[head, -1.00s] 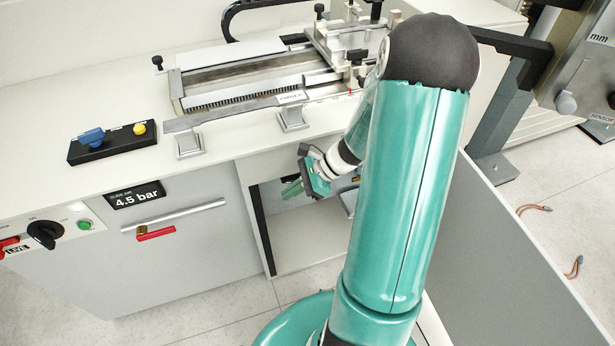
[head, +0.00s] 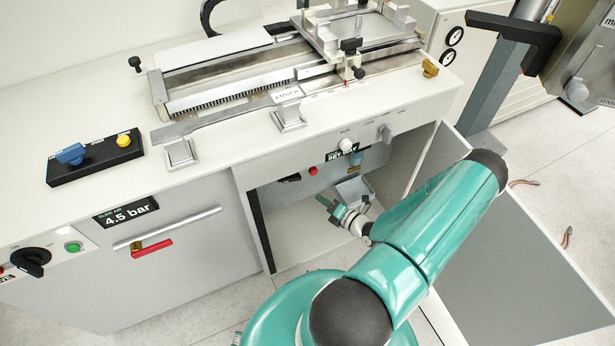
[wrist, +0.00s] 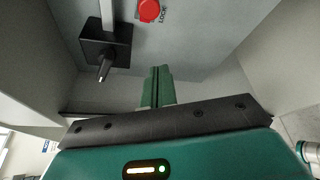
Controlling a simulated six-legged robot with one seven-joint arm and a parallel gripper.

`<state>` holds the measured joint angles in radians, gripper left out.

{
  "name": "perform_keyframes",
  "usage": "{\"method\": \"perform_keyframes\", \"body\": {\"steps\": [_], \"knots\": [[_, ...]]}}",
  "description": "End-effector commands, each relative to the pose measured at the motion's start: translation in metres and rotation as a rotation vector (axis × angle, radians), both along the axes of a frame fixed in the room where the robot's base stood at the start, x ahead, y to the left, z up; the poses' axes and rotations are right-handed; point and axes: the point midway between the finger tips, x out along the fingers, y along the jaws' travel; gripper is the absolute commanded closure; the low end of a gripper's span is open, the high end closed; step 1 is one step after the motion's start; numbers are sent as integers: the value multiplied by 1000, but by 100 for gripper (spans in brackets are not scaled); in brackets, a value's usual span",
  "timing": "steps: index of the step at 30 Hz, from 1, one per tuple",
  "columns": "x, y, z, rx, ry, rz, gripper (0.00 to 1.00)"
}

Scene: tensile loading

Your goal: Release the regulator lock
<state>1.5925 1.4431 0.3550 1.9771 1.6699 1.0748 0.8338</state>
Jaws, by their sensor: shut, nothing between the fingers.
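The regulator lock appears to be a red round knob (wrist: 149,10) with a "LOCK" label beside it, on the back panel inside the open cabinet. The same red knob shows in the head view (head: 313,171). My gripper (head: 326,203) is inside the cabinet opening, below the knob and apart from it. In the wrist view my green fingers (wrist: 160,72) are together and empty, pointing at the panel below the knob. Nothing hides the knob in the head view; its top is cut off in the wrist view.
A black block with a dark lever (wrist: 105,50) sits left of the knob. The open cabinet door (head: 500,235) stands to the right. A "4.5 bar" display (head: 126,211) is on the left front.

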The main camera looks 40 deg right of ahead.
Motion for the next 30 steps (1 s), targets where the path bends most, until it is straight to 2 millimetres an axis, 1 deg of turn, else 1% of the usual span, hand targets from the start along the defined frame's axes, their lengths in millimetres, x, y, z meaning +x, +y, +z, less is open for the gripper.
{"method": "perform_keyframes", "body": {"steps": [8,11,13,17,28,29,30], "knots": [[-5,0,1,0,-1,2,100],[-2,1,0,0,-2,3,100],[4,1,-1,0,-1,4,100],[23,3,-3,0,-2,5,100],[98,9,-15,0,-2,5,100],[101,6,-13,-3,-2,4,100],[96,-4,-9,-6,-2,0,100]]}}
